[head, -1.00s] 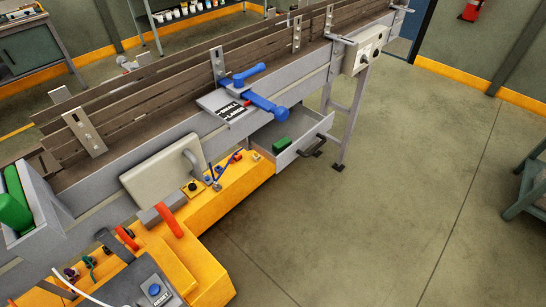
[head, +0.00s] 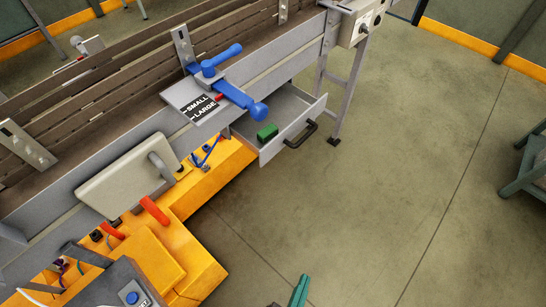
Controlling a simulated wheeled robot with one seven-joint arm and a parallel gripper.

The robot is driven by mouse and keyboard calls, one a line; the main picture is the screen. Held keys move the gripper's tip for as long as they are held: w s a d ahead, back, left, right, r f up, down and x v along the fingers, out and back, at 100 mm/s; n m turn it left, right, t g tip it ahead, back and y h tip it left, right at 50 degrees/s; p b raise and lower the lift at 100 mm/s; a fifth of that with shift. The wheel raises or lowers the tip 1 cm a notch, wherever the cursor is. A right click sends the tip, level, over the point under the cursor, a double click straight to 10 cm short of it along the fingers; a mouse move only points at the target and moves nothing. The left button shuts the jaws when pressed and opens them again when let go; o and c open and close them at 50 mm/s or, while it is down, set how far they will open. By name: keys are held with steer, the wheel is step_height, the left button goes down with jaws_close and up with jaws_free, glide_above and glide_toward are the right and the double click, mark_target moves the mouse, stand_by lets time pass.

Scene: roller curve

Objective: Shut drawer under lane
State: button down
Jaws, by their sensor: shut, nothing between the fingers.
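The drawer (head: 288,143) under the lane is pulled out, its grey front panel apart from the frame. A black bar handle (head: 301,135) is on its front. A small green block (head: 267,132) lies inside. The roller lane (head: 110,95) runs above it from lower left to upper right. My gripper (head: 303,279) shows only as teal fingertips at the bottom edge. It is shut and empty, well below the drawer and apart from the handle; the rest of it is out of frame.
A blue lever (head: 240,95) and a SMALL/LARGE plate (head: 196,104) sit on the lane's side above the drawer. A yellow base (head: 170,250) fills the lower left. A lane leg (head: 345,100) stands behind the drawer. The floor to the right is clear up to a green bench (head: 525,185).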

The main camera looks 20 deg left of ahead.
steer(key=w+a+f+m+g+y, duration=0.2)
steer(key=w+f+m, duration=0.1)
steer(key=w+f, duration=0.35)
steer(key=n+g+y, duration=0.3)
steer(key=g+y, duration=0.2)
steer(key=y, duration=1)
glide_toward(267, 155)
steer(key=x, duration=0.6)
steer(key=shift+a+f, duration=0.15)
steer(key=shift+a, duration=0.05)
steer(key=shift+w, duration=0.1)
